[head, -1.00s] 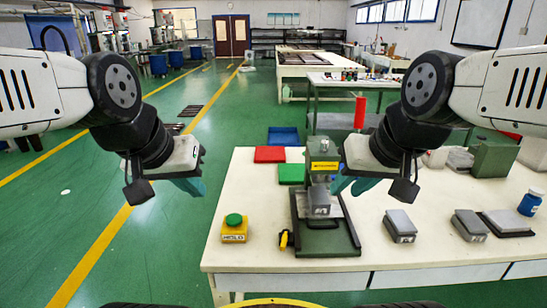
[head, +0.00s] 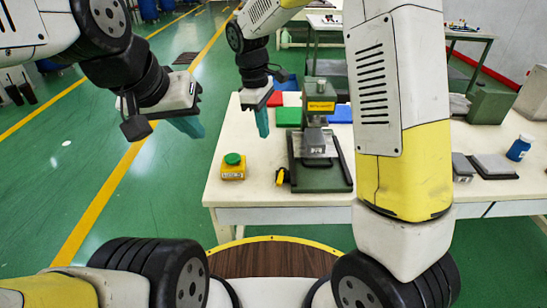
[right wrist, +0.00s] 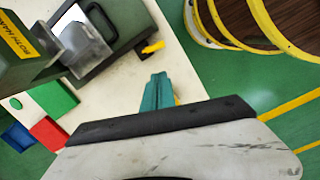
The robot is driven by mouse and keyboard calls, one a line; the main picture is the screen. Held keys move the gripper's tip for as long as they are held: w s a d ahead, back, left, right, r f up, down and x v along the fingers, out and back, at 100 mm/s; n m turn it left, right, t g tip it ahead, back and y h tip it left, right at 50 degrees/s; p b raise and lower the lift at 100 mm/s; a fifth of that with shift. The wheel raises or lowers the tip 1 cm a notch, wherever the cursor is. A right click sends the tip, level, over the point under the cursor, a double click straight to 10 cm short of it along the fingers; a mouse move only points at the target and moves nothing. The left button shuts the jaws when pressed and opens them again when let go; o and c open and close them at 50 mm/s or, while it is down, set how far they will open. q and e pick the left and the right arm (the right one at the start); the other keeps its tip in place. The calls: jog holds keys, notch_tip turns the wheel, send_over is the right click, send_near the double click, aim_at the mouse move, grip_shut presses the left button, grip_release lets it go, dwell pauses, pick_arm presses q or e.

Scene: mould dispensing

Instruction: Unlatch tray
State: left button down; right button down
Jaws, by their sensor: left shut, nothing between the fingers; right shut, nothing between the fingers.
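The green press machine (head: 321,108) with a yellow label stands on the white table. Its dark green base tray (head: 325,178) lies below the press head, with a grey metal block (head: 316,141) over it. A small yellow-and-black latch piece (head: 282,178) is at the tray's left side; its yellow tip (right wrist: 153,47) also shows in the right wrist view. My right gripper (head: 262,130) is shut and empty, above the table left of the press. Its teal fingers (right wrist: 158,92) point toward the latch, apart from it. My left gripper (head: 190,128) is shut and empty, left of the table.
A yellow box with a green button (head: 232,167) stands left of the tray. Grey blocks and a blue bottle (head: 519,148) are at the right. My right arm hides part of the table.

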notch_tip(320, 180, down, 3)
jog(key=a+n, duration=0.1)
jog(key=a, duration=0.1)
send_near(281, 178)
jog(key=shift+n+h, duration=0.3)
jog(key=shift+h, duration=0.1)
jog(key=a+f, duration=0.3)
jog(key=w+a+f, duration=0.1)
jog(key=f, duration=0.1)
jog(key=shift+a, duration=0.25)
jog(key=shift+s+d+f, duration=0.15)
jog(key=shift+d+f, duration=0.15)
jog(key=shift+d, duration=0.25)
jog(key=shift+s+d+f, duration=0.1)
jog(key=shift+d+f, duration=0.2)
jog(key=shift+d, duration=0.25)
jog(key=shift+s+d+f, duration=0.1)
jog(key=shift+d+f, duration=0.3)
jog(key=shift+d, duration=0.1)
